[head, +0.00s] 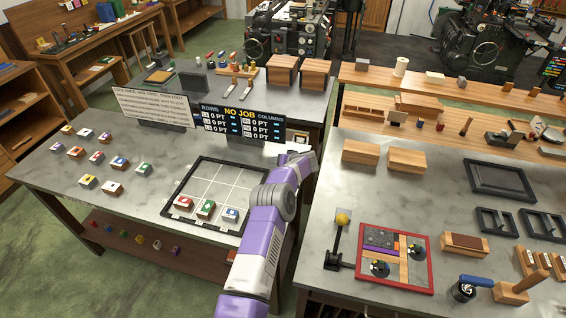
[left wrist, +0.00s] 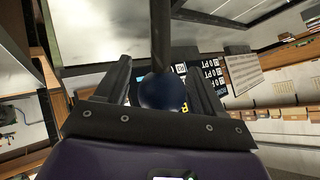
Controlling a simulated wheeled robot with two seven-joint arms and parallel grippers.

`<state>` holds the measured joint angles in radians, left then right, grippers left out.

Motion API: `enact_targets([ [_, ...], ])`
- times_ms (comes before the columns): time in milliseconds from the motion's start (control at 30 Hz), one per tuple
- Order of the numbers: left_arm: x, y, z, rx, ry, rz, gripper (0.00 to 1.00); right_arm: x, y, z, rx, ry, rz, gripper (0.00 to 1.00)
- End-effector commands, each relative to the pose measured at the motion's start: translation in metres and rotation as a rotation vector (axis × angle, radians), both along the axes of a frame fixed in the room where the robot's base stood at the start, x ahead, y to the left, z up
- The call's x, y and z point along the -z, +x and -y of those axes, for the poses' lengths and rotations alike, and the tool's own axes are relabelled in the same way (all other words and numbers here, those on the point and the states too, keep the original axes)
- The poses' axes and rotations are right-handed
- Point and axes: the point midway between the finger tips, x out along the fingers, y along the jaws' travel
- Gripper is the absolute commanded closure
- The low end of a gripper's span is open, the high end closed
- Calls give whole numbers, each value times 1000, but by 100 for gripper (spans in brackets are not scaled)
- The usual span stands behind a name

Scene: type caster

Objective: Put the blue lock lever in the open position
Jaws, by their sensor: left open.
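A dark blue ball knob (left wrist: 163,92) on a dark rod, seemingly the blue lock lever, shows in the left wrist view. My left gripper (left wrist: 157,68) is open, with one finger on each side of the knob. I cannot tell whether the fingers touch it, or which position the lever is in. In the head view my purple and white left arm reaches up to the right edge of the left table, by a black frame (head: 172,200). It hides the knob and most of the gripper there. My right gripper is not in view.
The black frame holds several coloured blocks along its front. A scoreboard (head: 240,122) and a text sign (head: 152,106) stand behind it. On the right table are a yellow-knobbed lever (head: 342,219), a red-edged tray (head: 430,275) and a blue-handled tool (head: 476,281).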

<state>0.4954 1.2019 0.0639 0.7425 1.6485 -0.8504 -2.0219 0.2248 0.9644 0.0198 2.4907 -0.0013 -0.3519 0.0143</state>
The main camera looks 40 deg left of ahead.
Motion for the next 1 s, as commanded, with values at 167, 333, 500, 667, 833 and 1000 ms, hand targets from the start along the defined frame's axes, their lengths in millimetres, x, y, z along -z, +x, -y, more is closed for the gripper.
enact_targets([
  [167, -6, -1, 6, 1, 1, 0, 31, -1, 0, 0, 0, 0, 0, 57],
  [333, -19, -5, 19, 3, 1, 0, 31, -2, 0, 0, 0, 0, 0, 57],
  [500, -33, -9, 37, 3, 0, 1, 31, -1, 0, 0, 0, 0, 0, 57],
  [667, -44, -12, 50, 1, 2, 0, 31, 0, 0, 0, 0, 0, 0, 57],
  [833, -48, -14, 57, 1, 0, 1, 31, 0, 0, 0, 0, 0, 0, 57],
  [1000, -48, -14, 57, 1, 0, 1, 31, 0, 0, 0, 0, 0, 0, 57],
])
